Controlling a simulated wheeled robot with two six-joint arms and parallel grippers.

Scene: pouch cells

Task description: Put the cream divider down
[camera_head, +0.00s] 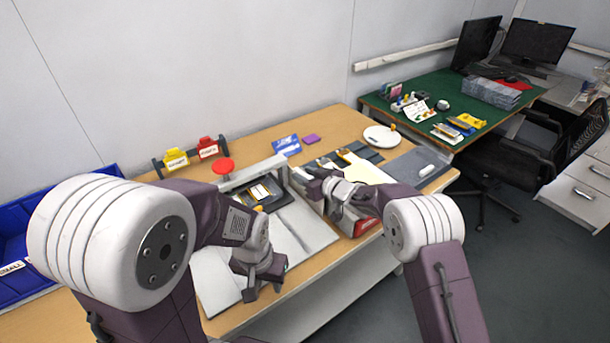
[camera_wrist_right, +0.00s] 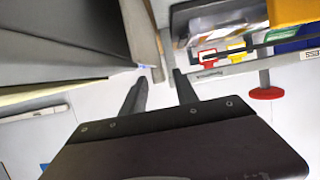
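The cream divider (camera_head: 368,172) is a pale flat sheet at the right part of the wooden table, just behind my right gripper (camera_head: 332,190). A pale cream edge at the left of the right wrist view (camera_wrist_right: 40,94) may be the same sheet. In that wrist view, my right gripper (camera_wrist_right: 160,82) has its two dark fingers apart, with nothing clearly held between them. My left gripper (camera_head: 263,288) is low over the white board at the table's front, fingers apart and seemingly empty.
A red disc (camera_head: 223,166) stands behind a grey press-like frame. Yellow and red tags (camera_head: 176,159) hang on a rack at the back. A blue bin (camera_head: 15,235) is at left. A white round plate (camera_head: 382,136) and a grey tray (camera_head: 420,166) lie at right.

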